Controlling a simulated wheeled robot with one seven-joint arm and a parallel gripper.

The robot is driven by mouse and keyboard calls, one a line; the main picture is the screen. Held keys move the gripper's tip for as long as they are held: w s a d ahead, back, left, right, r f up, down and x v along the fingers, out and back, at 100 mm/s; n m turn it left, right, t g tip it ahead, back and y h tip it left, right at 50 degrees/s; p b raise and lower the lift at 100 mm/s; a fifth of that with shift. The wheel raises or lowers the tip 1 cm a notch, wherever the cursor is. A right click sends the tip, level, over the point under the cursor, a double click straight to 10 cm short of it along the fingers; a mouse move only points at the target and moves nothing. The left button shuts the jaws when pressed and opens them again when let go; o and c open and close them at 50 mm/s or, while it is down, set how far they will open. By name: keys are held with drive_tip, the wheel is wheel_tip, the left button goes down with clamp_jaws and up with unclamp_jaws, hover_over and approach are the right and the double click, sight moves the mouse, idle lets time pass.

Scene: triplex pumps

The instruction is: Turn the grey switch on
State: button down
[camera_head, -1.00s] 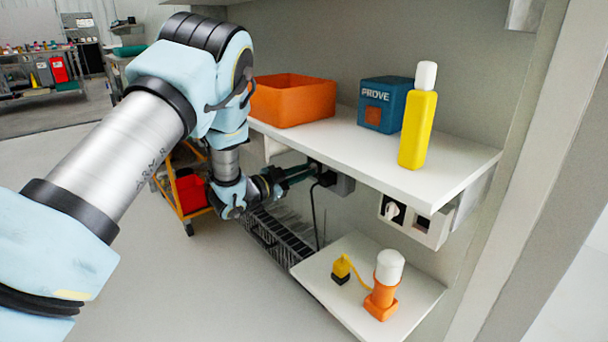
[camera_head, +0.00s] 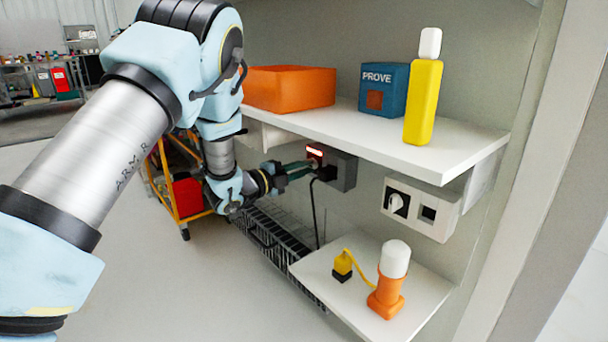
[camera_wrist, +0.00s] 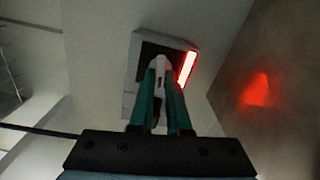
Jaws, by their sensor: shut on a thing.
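My gripper (camera_head: 310,167) is at the box's left part. In the wrist view its green fingers (camera_wrist: 160,80) are shut on a pale handle (camera_wrist: 161,62) in front of the box. The fingers hide part of the handle, so its exact angle is unclear.
The upper shelf (camera_head: 455,160) carries an orange bin (camera_head: 290,90), a blue box (camera_head: 384,90) and a yellow bottle (camera_head: 423,100). A white wall panel (camera_head: 420,208) with a knob is to the right. A lower shelf (camera_head: 420,300) holds an orange-and-white lamp (camera_head: 388,280) and a yellow plug (camera_head: 342,266).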

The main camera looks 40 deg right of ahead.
drive_tip(key=shift+f+m+b, duration=0.15)
drive_tip(key=shift+m+b, duration=0.35)
drive_tip(key=shift+m, duration=0.4)
drive_tip(key=c, duration=0.9)
unclamp_jaws()
drive_tip(key=a, duration=0.3)
drive_tip(key=a+p, duration=0.1)
drive_tip(key=a, duration=0.3)
drive_tip(key=a+p, duration=0.1)
drive_tip(key=a, duration=0.2)
drive_tip(key=shift+w+a, duration=0.25)
drive_tip(key=shift+a, duration=0.15)
